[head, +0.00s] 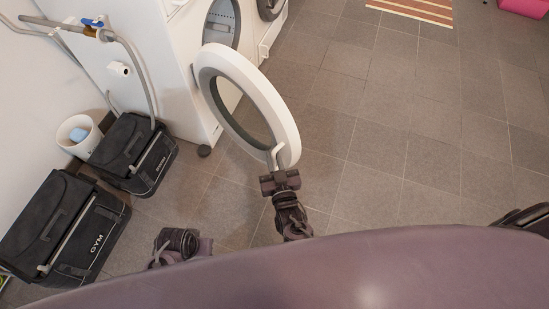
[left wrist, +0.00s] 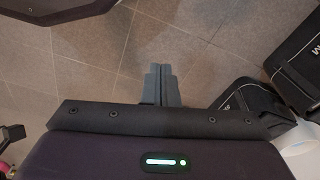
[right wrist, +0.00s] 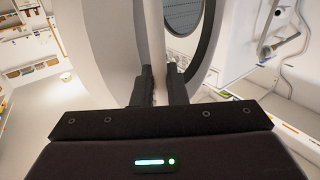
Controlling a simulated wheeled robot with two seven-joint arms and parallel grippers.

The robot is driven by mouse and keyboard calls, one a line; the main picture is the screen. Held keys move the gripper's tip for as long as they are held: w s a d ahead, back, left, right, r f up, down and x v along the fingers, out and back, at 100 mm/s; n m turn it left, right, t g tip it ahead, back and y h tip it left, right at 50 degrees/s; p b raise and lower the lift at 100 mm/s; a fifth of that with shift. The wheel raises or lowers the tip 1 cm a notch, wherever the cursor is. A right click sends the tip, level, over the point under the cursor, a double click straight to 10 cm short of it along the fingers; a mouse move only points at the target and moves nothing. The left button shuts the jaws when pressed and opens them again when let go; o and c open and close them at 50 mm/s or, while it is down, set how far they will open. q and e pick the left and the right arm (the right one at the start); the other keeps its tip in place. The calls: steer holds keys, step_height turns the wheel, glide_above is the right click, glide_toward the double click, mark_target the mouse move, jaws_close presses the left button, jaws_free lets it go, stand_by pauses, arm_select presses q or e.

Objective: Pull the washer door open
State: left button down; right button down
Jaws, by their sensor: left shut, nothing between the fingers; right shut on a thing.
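The white washer (head: 180,60) stands at the upper left in the head view. Its round door (head: 283,112), a white ring with a dark glass middle, stands open, swung well out from the drum opening (head: 221,22). My right gripper (head: 277,168) is shut on the door at the handle (head: 274,156) on the ring's near edge. In the right wrist view the fingers (right wrist: 161,85) close at the white door rim (right wrist: 150,40). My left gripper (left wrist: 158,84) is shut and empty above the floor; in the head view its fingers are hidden.
Pipes (head: 140,65) run down that wall. A striped mat (head: 415,10) lies at the back. The tiled floor (head: 400,130) right of the door is clear.

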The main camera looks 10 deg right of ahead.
steer(key=c, duration=1.6)
jaws_free()
steer(key=shift+w+a+r, duration=0.2)
steer(key=shift+w+a, duration=0.05)
arm_select(q)
steer(key=shift+w+f, duration=0.1)
arm_select(e)
steer(key=shift+f, duration=0.15)
steer(key=shift+s, duration=0.1)
